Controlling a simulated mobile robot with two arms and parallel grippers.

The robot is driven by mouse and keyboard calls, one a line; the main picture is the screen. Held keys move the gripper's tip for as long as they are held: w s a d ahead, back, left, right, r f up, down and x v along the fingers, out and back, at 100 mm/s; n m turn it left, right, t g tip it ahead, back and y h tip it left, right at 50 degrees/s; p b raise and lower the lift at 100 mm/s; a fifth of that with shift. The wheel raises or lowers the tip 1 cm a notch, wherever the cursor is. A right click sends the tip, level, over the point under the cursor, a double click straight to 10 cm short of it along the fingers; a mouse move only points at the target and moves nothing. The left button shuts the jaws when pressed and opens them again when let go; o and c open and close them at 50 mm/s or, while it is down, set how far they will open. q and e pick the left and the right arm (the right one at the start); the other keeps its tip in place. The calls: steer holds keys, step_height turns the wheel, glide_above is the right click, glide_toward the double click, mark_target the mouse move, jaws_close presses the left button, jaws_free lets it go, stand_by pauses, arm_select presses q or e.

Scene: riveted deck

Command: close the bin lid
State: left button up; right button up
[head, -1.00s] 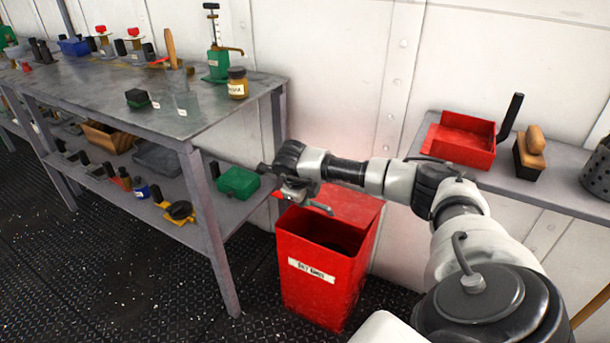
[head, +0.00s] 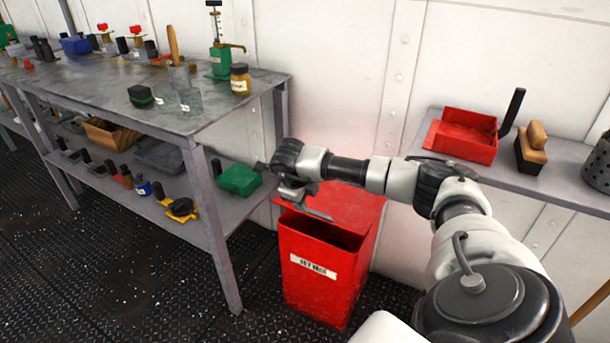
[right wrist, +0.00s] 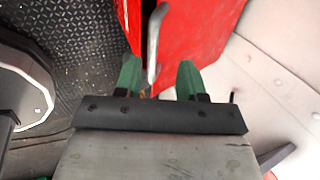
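The red bin (head: 320,285) with a white label stands on the deck between the bench and the right shelf. Its dark opening shows at the front. The red lid (head: 355,208) is raised at the back of the bin, and my right forearm partly covers it. My right gripper (head: 305,198) is over the bin at the lid's left side. In the right wrist view, its two green fingers (right wrist: 158,70) are apart, with a grey bar-like handle (right wrist: 154,42) showing between them, beside the red lid surface (right wrist: 195,30). I cannot tell whether they touch it. My left gripper is out of view.
A grey bench (head: 110,100) with tools, jars and a lower shelf stands close on the left. A grey shelf (head: 560,195) on the right holds a red tray (head: 465,137) and a brush (head: 532,148). The wall is just behind the bin.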

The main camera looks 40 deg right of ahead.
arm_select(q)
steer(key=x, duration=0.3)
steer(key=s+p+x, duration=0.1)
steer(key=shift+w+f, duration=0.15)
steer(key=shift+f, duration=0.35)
arm_select(e)
steer(key=v, duration=0.8)
